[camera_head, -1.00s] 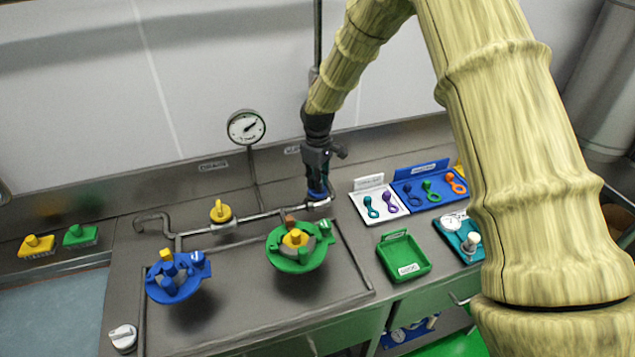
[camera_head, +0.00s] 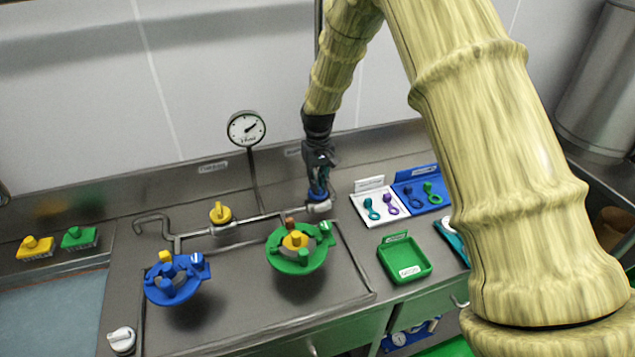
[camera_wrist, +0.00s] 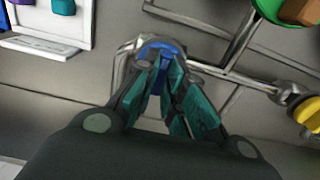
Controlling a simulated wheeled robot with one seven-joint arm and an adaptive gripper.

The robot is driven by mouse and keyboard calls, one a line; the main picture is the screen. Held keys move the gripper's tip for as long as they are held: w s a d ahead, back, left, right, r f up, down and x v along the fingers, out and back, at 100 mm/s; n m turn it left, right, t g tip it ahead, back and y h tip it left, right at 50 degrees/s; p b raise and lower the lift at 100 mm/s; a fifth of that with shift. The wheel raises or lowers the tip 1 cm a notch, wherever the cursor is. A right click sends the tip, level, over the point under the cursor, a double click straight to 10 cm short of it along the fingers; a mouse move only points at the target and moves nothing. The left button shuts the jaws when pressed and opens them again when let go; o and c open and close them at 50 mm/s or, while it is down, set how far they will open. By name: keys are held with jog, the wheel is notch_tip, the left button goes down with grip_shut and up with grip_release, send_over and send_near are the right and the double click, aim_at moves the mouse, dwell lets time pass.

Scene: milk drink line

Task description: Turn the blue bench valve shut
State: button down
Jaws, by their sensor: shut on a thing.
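The blue bench valve (camera_head: 317,197) sits at the right end of the metal pipe on the bench. It also shows in the wrist view (camera_wrist: 160,47), partly covered by my fingers. My gripper (camera_head: 319,188) points down on the valve from above. In the wrist view, my gripper (camera_wrist: 165,62) has its dark fingers with teal pads closed on the blue valve's handle. Most of the handle is hidden between the fingers, so its exact angle cannot be told.
A yellow valve (camera_head: 220,213) sits on the same pipe, with a gauge (camera_head: 246,129) behind. A blue wheel-shaped fixture (camera_head: 176,297) and a green one (camera_head: 297,262) stand in front. A green tray (camera_head: 404,258) and a white board (camera_head: 378,218) lie to the right.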

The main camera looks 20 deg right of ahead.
jog(key=shift+w+r, duration=0.15)
jog(key=c, duration=1.5)
grip_release()
notch_tip(320, 180, up, 12)
